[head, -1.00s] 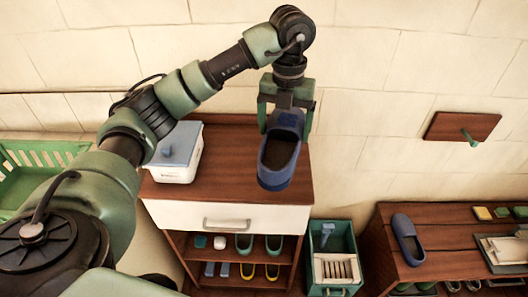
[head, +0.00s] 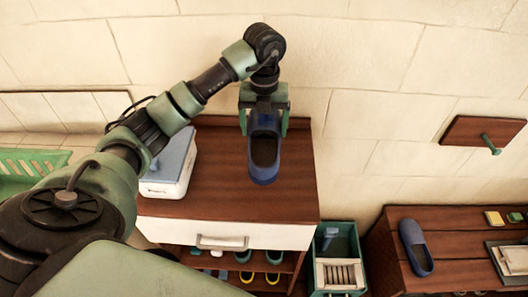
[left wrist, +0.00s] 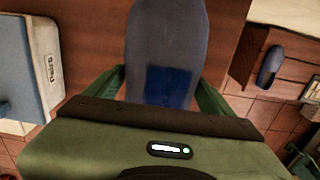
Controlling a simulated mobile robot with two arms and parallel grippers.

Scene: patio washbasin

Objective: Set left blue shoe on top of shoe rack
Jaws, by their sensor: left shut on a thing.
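I cannot tell whether the sole touches the top. In the left wrist view the held shoe (left wrist: 168,50) fills the middle between the green fingers. The other blue shoe (head: 416,247) lies on the wooden bench at right; it also shows in the left wrist view (left wrist: 270,65). My right gripper is not in view.
A white box with a blue-grey lid (head: 172,165) stands on the rack top, left of the held shoe. The top's right side is clear. A green crate (head: 337,242) stands between rack and bench (head: 455,245). A peg board (head: 482,132) is on the wall.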

